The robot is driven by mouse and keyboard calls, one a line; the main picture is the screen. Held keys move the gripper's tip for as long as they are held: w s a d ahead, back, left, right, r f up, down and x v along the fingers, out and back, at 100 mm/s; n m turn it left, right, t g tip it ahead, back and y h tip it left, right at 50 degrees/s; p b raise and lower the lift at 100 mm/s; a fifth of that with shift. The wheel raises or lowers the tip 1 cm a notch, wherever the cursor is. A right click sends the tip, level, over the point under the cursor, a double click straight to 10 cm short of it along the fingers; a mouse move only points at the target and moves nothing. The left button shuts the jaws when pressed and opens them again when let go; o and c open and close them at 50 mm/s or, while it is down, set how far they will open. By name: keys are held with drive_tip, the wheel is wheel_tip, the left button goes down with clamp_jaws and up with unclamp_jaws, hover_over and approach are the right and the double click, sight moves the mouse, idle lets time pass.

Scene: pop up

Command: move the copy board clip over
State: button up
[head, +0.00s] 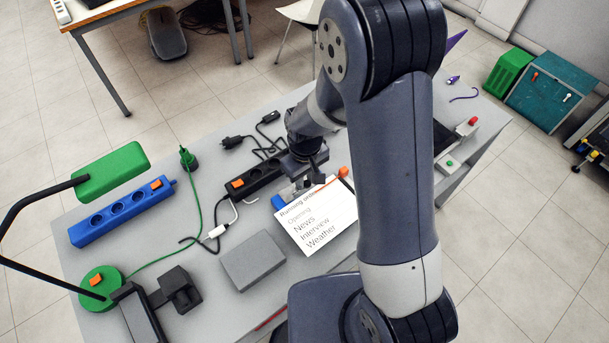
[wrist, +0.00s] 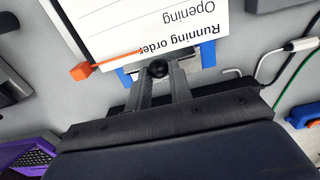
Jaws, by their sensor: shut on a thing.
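The copy board (head: 318,222) is a white sheet headed "Running order", lying on the grey table; part of it also shows in the wrist view (wrist: 130,22). At its top edge is the clip, a grey bar with blue ends (wrist: 208,53) and a round black knob (wrist: 158,69). My gripper (wrist: 161,76) is shut on the knob, with a finger on each side of it. An orange block (wrist: 83,71) with a thin orange line stands at one end of the heading. In the head view my gripper (head: 311,172) is over the board's top edge, and my arm hides part of the board's right side.
A grey box (head: 252,261) lies left of the board. A black power strip (head: 256,179) with cables lies behind it. A blue power strip (head: 123,212) and a green lamp (head: 112,172) stand at the left.

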sight(311, 201)
drive_tip(key=shift+f, duration=0.1)
drive_tip(key=shift+s+d+f+b, duration=0.35)
drive_tip(key=shift+s+f+b, duration=0.25)
drive_tip(key=shift+b, duration=0.1)
drive_tip(key=shift+s+d+f+b, duration=0.15)
drive_tip(key=shift+s+f+b, duration=0.05)
drive_tip(key=shift+f+b, duration=0.2)
drive_tip(key=shift+s+d+f+b, duration=0.1)
drive_tip(key=shift+s+f+b, duration=0.05)
drive_tip(key=shift+f+b, duration=0.25)
drive_tip(key=shift+s+f+b, duration=0.1)
drive_tip(key=shift+f+b, duration=0.65)
drive_tip(key=shift+f, duration=0.05)
drive_tip(key=o, duration=0.8)
drive_tip(key=shift+s+d, duration=0.1)
drive_tip(key=shift+d, duration=0.05)
drive_tip(key=shift+o, duration=0.2)
